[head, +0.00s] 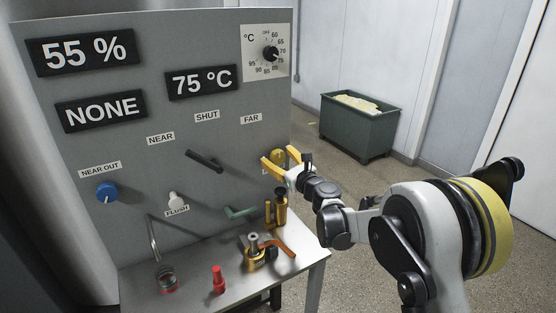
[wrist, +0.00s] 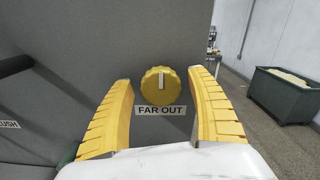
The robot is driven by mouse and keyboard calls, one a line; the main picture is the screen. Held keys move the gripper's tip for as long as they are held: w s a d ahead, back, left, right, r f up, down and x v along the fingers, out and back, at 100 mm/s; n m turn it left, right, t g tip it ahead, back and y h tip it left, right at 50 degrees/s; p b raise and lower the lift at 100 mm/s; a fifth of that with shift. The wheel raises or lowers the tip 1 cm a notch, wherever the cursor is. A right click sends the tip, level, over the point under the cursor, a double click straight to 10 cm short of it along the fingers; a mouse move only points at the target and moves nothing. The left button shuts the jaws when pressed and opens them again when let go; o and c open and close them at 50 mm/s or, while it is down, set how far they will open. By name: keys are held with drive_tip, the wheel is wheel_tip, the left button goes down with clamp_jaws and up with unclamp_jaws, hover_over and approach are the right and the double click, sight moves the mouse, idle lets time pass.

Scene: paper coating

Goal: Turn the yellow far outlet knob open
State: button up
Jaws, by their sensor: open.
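The yellow far outlet knob (wrist: 161,86) sits on the grey panel above a "FAR OUT" label (wrist: 161,110). Its white pointer mark stands upright. In the head view the knob (head: 278,156) is partly hidden by my gripper. My gripper (head: 277,158) is open at the right side of the panel. In the wrist view its two yellow fingers (wrist: 160,78) stand to the left and right of the knob, with a gap on each side. The fingers look apart from the knob; how far they are from it in depth I cannot tell.
The panel (head: 75,140) also has a blue near-out knob (head: 107,192), a black lever (head: 205,160) and a temperature dial (head: 270,54). Below my gripper, a small table (head: 195,291) holds brass fittings (head: 256,255) and a red-capped item (head: 218,280). A green bin (head: 357,128) stands behind on open floor.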

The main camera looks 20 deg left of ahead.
drive_tip(key=shift+w, duration=0.1)
drive_tip(key=c, duration=1.2)
